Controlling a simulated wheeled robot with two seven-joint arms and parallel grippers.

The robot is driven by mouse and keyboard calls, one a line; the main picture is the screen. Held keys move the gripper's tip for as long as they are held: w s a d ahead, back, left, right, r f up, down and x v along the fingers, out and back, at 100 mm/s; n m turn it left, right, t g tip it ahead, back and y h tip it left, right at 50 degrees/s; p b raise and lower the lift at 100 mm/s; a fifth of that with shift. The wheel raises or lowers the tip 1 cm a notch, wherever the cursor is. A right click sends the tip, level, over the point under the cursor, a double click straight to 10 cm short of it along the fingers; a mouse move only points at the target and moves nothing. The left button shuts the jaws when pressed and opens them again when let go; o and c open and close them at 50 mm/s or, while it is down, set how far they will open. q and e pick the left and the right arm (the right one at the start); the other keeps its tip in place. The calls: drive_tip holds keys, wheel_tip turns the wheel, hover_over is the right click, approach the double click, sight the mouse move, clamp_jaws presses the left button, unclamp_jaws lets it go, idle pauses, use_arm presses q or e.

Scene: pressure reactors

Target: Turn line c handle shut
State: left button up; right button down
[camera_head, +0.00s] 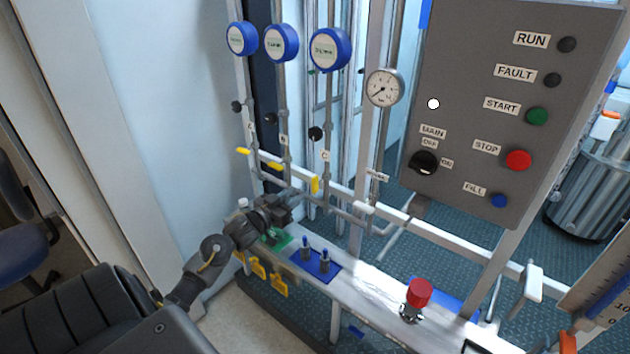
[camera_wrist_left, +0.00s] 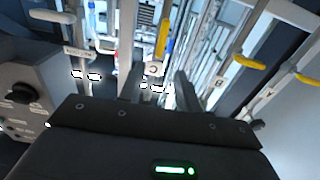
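Line c's yellow handle (camera_head: 315,184) points along its vertical pipe, below the tag C (camera_head: 325,155). It also shows in the left wrist view (camera_wrist_left: 163,38), beyond the gap between my fingers, with a tag (camera_wrist_left: 153,69) beside it. My left gripper (camera_head: 288,203) is just left of and below this handle in the head view. In the left wrist view its two fingers (camera_wrist_left: 160,90) stand apart with nothing between them, so it is open. Contact with the handle does not show. My right gripper is in neither view.
Two other yellow handles (camera_head: 243,151) (camera_head: 271,160) lie crosswise on the neighbouring pipes. A grey control panel (camera_head: 480,110) with buttons stands at right. Below, a white bench (camera_head: 375,290) carries a blue pad (camera_head: 316,266) with small fittings and a red-capped part (camera_head: 418,293).

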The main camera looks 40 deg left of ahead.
sight(313, 183)
use_arm(q)
drive_tip(key=w+p, duration=0.2)
drive_tip(key=w, duration=0.8)
drive_tip(key=shift+w+a+f+p, duration=0.1)
drive_tip(key=shift+w+a+p, duration=0.05)
drive_tip(key=shift+w+p, duration=0.25)
drive_tip(key=shift+c, duration=0.2)
clamp_jaws()
